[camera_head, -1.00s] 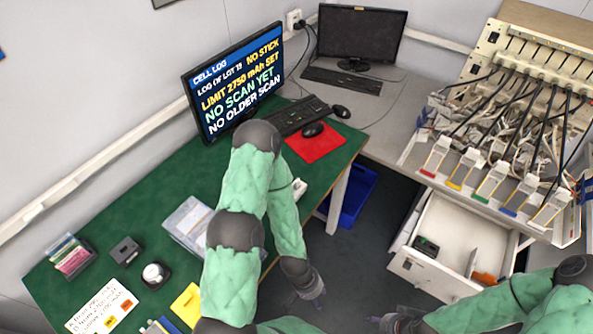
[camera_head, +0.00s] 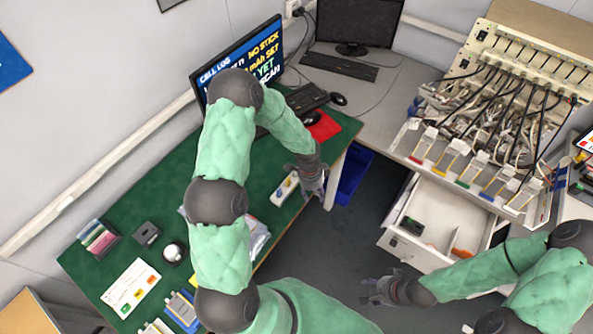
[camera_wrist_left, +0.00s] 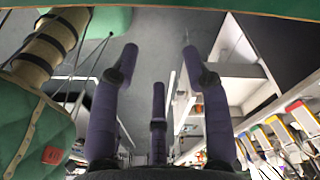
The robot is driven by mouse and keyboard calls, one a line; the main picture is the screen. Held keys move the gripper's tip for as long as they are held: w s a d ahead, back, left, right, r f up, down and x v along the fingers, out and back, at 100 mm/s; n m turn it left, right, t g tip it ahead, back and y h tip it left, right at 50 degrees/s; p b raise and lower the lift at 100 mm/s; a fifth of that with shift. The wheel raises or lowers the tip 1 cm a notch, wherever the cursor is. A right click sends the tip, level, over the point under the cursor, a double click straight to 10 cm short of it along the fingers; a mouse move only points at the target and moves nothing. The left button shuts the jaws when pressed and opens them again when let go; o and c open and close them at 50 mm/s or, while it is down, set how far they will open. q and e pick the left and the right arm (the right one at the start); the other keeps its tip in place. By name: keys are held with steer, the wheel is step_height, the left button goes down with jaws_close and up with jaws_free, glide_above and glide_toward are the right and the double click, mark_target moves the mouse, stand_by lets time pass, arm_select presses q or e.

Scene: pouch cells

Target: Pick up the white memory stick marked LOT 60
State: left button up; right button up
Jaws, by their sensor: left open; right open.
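I cannot make out a white memory stick marked LOT 60; no lot mark is readable on any small item. A white strip with small coloured pieces (camera_head: 285,189) lies near the green desk's front edge, just left of my left gripper (camera_head: 321,192). That gripper is open and empty, beyond the desk edge. Its spread fingers show in the left wrist view (camera_wrist_left: 160,68), with floor and the open drawer behind. My right gripper (camera_head: 372,290) is open and empty, low in front of the open drawer.
The green desk (camera_head: 135,207) holds a card holder (camera_head: 98,239), a white card (camera_head: 130,288) and a red mat (camera_head: 322,127). The monitor (camera_head: 240,62), partly hidden by my arm, reads NO STICK. An open drawer (camera_head: 440,225) sits under the cell rack (camera_head: 520,50).

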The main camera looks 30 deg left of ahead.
arm_select(q)
steer(key=w+a+r+m+y, duration=0.3)
steer(key=w+a+r+m, duration=0.35)
steer(key=a+r, duration=0.3)
glide_above(296, 172)
steer(key=w, duration=0.2)
steer(key=shift+n, duration=0.25)
steer(key=f, duration=0.6)
steer(key=shift+s+b, duration=0.25)
steer(key=shift+b, duration=0.05)
steer(key=f, duration=0.4)
steer(key=shift+s+a+f, duration=0.15)
steer(key=shift+s+f, duration=0.1)
steer(key=shift+s, duration=0.05)
steer(key=shift+a+f+b, duration=0.1)
steer(key=shift+f+b, duration=0.2)
steer(key=shift+f, duration=0.15)
steer(key=shift+r, duration=0.1)
steer(key=shift+c, duration=0.3)
steer(key=c, duration=0.8)
